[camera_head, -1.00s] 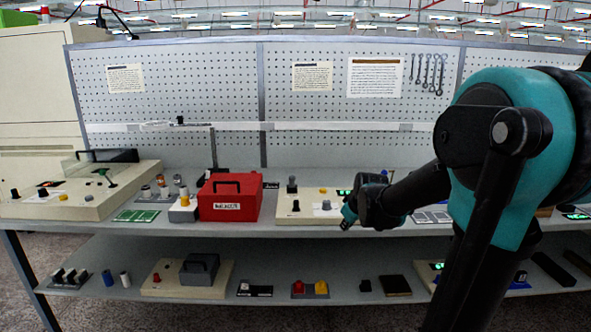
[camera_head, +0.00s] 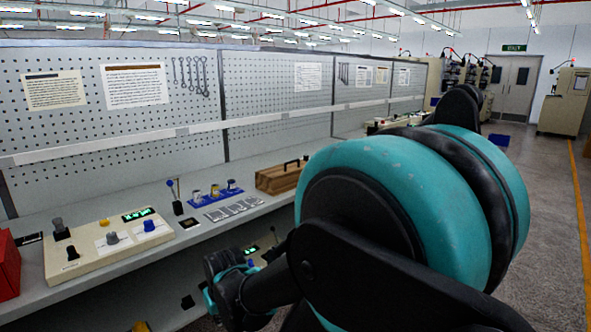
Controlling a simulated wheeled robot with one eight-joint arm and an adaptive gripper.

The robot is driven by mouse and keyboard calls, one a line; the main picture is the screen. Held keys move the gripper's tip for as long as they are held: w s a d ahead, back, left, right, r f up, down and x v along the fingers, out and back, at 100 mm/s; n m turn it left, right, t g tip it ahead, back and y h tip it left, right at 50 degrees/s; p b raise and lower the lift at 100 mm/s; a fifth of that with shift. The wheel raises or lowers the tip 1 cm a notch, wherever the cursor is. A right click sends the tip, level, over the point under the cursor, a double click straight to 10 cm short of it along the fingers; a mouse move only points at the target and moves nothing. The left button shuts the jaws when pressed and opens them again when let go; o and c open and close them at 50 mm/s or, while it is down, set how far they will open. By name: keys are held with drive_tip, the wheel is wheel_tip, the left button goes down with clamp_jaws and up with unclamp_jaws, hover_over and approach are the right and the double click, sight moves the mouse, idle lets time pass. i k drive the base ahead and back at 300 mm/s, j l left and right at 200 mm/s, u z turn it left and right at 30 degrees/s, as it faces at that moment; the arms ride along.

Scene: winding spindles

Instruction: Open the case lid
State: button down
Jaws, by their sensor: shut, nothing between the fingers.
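A brown wooden case (camera_head: 282,177) with a dark handle on top stands on the bench top, just left of my arm's big teal joint. Its lid looks shut. A red box (camera_head: 8,265) is cut off at the left edge, so its lid cannot be judged. My gripper (camera_head: 213,302) is low in front of the bench edge, below and left of the wooden case and apart from it. It is shut and empty; its fingertips are small and partly hidden by my wrist.
A cream control panel (camera_head: 88,268) with knobs and a green display sits on the bench. A blue tray (camera_head: 215,197) of spools and a small lever box (camera_head: 177,207) stand between it and the wooden case. Open floor (camera_head: 548,200) lies to the right, with machines behind.

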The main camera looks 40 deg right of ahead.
sight(275, 179)
drive_tip(key=z, duration=1)
